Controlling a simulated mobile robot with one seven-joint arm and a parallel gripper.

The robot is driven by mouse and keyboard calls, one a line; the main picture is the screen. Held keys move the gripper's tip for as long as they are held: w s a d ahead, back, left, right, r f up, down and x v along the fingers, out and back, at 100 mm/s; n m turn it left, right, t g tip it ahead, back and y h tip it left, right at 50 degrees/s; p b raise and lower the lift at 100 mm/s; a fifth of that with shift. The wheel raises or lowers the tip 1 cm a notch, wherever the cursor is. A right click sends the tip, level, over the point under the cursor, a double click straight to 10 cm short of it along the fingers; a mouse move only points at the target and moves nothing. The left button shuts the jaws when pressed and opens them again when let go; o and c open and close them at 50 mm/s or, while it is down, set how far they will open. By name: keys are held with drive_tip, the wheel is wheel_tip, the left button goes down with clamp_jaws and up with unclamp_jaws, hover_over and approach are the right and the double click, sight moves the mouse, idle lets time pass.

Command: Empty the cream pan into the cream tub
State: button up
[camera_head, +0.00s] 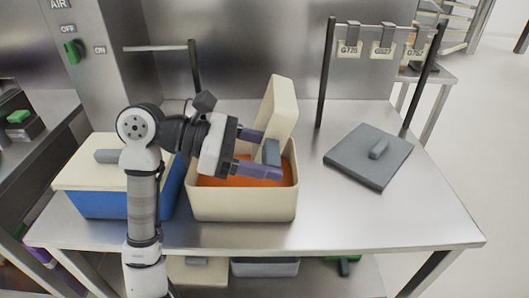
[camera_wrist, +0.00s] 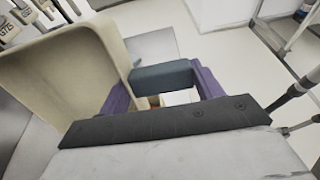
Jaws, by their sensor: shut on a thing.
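The cream pan (camera_head: 279,106) is tipped steeply up on edge above the back right of the cream tub (camera_head: 243,207). My gripper (camera_head: 268,153), with purple fingers, is shut on the pan's grey-blue handle. The tub stands upright and open on the steel table, with orange contents (camera_head: 225,181) showing inside. In the wrist view, the cream pan (camera_wrist: 75,70) fills the left side, and its handle (camera_wrist: 163,75) lies between the fingers. I cannot tell whether anything remains in the pan or whether it touches the tub.
A blue bin (camera_head: 105,205) with a cream lid (camera_head: 85,172) stands left of the tub, partly behind my arm. A grey lid (camera_head: 368,155) lies on the table at right. A rack with hanging labels (camera_head: 381,47) stands behind. The table's front right is clear.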

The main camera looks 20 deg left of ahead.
sight(276, 151)
idle(0.3)
drive_tip(key=shift+r+g+y, duration=0.3)
drive_tip(key=shift+r+y, duration=0.3)
drive_tip(key=shift+y, duration=0.5)
drive_tip(key=shift+w+d+f+y+b, duration=0.2)
drive_tip(key=shift+d+f+y+b, duration=0.2)
drive_tip(key=shift+d+f+b, duration=0.35)
drive_tip(key=shift+r, duration=0.2)
drive_tip(key=shift+d, duration=0.1)
drive_tip(key=y, duration=0.1)
drive_tip(key=d+g+y+b, duration=0.1)
drive_tip(key=y, duration=0.1)
drive_tip(key=shift+w+d+f, duration=0.15)
drive_tip(key=shift+w+f, duration=0.05)
drive_tip(key=shift+f, duration=0.1)
